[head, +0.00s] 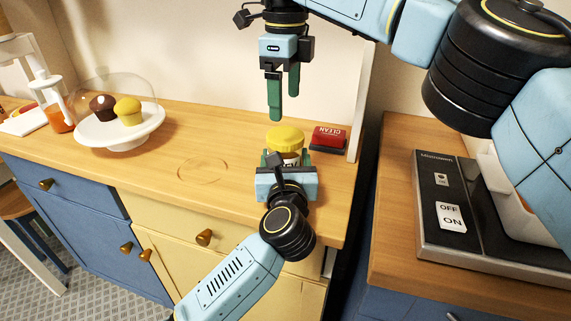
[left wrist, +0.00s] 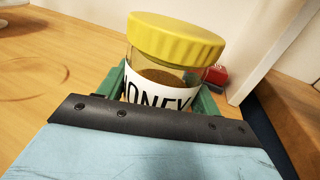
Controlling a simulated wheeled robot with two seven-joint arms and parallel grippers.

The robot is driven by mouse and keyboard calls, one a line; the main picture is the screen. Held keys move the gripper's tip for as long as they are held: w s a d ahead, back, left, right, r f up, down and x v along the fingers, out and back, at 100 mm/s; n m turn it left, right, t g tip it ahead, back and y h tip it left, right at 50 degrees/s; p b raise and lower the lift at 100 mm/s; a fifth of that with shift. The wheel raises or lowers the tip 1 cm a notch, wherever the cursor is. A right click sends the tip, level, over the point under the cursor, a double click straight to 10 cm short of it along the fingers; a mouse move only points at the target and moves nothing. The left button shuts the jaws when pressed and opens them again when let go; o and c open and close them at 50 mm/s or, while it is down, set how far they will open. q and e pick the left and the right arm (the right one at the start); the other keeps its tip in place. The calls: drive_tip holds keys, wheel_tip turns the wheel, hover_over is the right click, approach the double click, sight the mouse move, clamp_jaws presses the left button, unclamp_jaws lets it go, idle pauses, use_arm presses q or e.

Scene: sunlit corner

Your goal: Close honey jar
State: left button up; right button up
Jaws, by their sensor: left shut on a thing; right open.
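The honey jar (head: 290,158) stands on the wooden counter and is clear glass with a white label reading HONEY. In the left wrist view the jar (left wrist: 160,88) shows brown contents. A yellow ribbed lid (head: 285,138) sits on its top; in the left wrist view the lid (left wrist: 176,40) covers the mouth. I cannot tell whether it is screwed tight. My left gripper (head: 286,160) is shut on the jar, with a green finger on either side. My right gripper (head: 283,100) is open and empty, pointing down above the lid, apart from it.
A red box marked CLEAN (head: 328,137) stands right of the jar, by a white upright panel (head: 361,100). A white cake stand (head: 90,130) with two muffins is at left. A faint ring (head: 203,170) lies on the counter. A dark appliance (head: 465,220) is at right.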

sight(285, 135)
use_arm(q)
drive_tip(key=shift+c, duration=1.2)
use_arm(e)
drive_tip(key=n, duration=0.7)
drive_tip(key=shift+n, duration=0.4)
drive_tip(key=n, duration=0.3)
drive_tip(key=shift+n, duration=0.3)
drive_tip(key=n, duration=1.1)
drive_tip(key=shift+f, duration=0.1)
drive_tip(key=shift+f, duration=3.95)
drive_tip(key=shift+c, duration=0.2)
